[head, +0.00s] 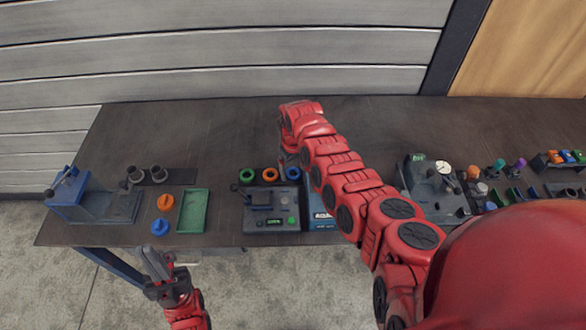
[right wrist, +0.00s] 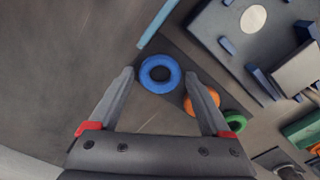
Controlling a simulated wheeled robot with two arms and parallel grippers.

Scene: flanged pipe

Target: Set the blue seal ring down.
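The blue seal ring (right wrist: 160,74) lies flat on a dark strip in the right wrist view. My right gripper (right wrist: 160,76) is open, with one finger on each side of the ring and a visible gap to both. An orange ring (right wrist: 203,98) sits beside it, partly behind a finger, and a green ring (right wrist: 236,121) lies beyond.
A grey box with a display (head: 271,214) stands mid-table, with rings in a row behind it. At left are a blue-and-grey fixture (head: 108,206), two dark pipe pieces, orange and blue round parts, and a green tray (head: 192,211). More fixtures crowd the right. The back left is clear.

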